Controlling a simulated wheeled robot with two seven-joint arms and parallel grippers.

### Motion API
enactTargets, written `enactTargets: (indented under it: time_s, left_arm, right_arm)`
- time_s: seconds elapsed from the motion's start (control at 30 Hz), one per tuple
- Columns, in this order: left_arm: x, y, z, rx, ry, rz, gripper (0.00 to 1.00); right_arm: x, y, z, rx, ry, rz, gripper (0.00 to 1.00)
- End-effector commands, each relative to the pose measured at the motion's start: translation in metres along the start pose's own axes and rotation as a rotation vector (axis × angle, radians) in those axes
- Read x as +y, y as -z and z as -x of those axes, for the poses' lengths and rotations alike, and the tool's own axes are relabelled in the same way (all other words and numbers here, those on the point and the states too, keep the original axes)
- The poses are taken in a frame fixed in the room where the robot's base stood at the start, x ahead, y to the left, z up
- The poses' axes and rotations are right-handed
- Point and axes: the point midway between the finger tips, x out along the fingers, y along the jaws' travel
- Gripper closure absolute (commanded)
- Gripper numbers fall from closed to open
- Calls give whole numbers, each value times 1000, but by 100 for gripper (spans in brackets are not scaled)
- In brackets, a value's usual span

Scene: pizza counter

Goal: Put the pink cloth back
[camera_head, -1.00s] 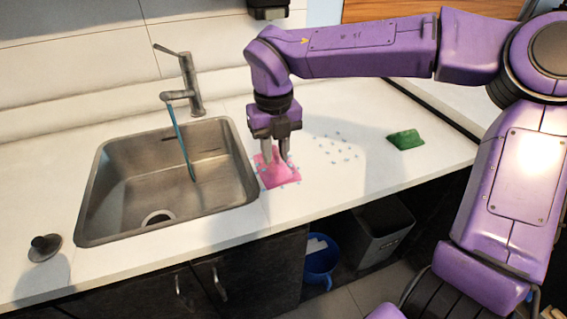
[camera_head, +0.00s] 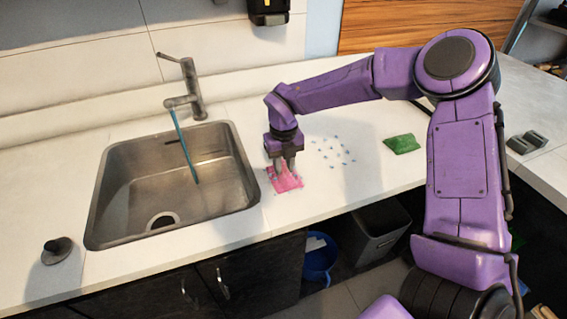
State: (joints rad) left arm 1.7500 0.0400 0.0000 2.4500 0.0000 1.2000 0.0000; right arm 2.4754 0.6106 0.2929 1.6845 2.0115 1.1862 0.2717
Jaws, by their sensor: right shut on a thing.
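The pink cloth (camera_head: 286,181) lies on the white counter just right of the sink, its middle pinched up into a peak. My right gripper (camera_head: 284,169) points down over it and is shut on that peak. The cloth's lower edges appear to rest on the counter. My left gripper is not in the view.
The steel sink (camera_head: 118,200) with a tap (camera_head: 190,88) and running water is left of the cloth. Small blue bits (camera_head: 334,151) are scattered right of it, then a green cloth (camera_head: 402,143). A dark stopper (camera_head: 57,246) sits at the left. A blue bucket (camera_head: 320,258) and grey bin (camera_head: 378,234) stand below.

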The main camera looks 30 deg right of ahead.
Motion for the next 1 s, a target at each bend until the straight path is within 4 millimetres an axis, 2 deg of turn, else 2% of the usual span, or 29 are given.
enactTargets:
  time_s: [0.03,0.1,0.33,0.47,0.57,0.8,1.0]
  left_arm:
    - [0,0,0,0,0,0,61]
    - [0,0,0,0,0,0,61]
    - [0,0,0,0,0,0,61]
    - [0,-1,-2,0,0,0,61]
    - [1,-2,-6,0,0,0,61]
    - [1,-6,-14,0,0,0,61]
    - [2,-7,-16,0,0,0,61]
  right_arm:
    - [0,0,-1,0,0,0,63]
    - [0,0,0,1,0,0,48]
    - [0,0,0,1,0,-1,48]
    - [0,0,8,-2,-1,-2,48]
    - [0,-1,28,-5,-4,-3,48]
    - [0,0,89,-4,-1,-2,48]
    - [0,0,117,-2,-1,-2,48]
